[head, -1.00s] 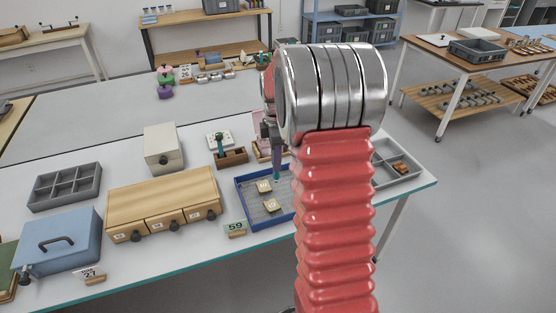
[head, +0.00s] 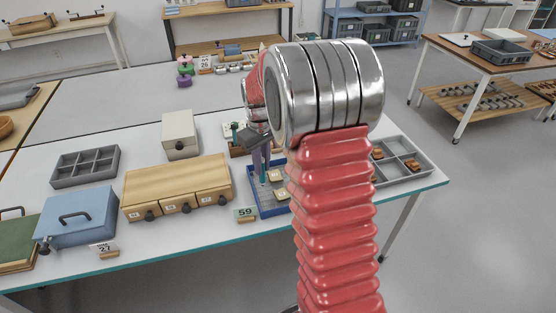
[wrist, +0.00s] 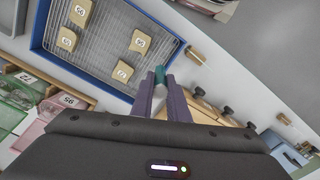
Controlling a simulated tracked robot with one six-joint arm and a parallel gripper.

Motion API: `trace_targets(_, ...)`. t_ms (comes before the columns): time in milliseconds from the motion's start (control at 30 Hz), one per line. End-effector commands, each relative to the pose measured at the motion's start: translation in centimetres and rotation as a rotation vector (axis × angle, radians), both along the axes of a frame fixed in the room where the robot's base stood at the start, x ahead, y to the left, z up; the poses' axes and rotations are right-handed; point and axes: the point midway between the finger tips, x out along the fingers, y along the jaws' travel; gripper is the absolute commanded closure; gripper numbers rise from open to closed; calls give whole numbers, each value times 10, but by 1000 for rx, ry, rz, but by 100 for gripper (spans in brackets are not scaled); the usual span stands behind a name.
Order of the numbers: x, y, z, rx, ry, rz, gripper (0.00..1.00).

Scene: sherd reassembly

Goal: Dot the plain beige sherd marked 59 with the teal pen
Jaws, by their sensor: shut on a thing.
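My gripper (wrist: 160,98), with purple fingers, is shut on the teal pen (wrist: 160,75), whose teal end points out past the fingertips. In the head view my gripper (head: 258,158) holds the pen (head: 263,177) pointing down over the left part of the blue tray (head: 255,203), left of the sherds in that view. Several plain beige sherds lie apart on the tray's mesh. One with a mark that looks like 59 (wrist: 140,42) is ahead of the pen in the wrist view; the marks are small and turned, so I cannot be sure. Contact between pen and tray cannot be told.
A card reading 59 (head: 245,213) stands before the tray. A wooden drawer chest (head: 178,185) and blue box (head: 77,215) are left. A grey compartment tray (head: 405,160) is right. A wooden block (head: 238,151) with a teal upright piece stands behind.

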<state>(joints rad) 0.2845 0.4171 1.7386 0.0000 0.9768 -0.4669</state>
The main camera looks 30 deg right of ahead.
Motion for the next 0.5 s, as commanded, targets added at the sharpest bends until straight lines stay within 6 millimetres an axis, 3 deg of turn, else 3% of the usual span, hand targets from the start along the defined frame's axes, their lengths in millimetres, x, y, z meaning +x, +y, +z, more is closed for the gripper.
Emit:
trace_targets(300, 14, 104, -9, 4, 5, -200, 100)
trace_targets(500, 14, 150, -11, 3, 8, -187, 100)
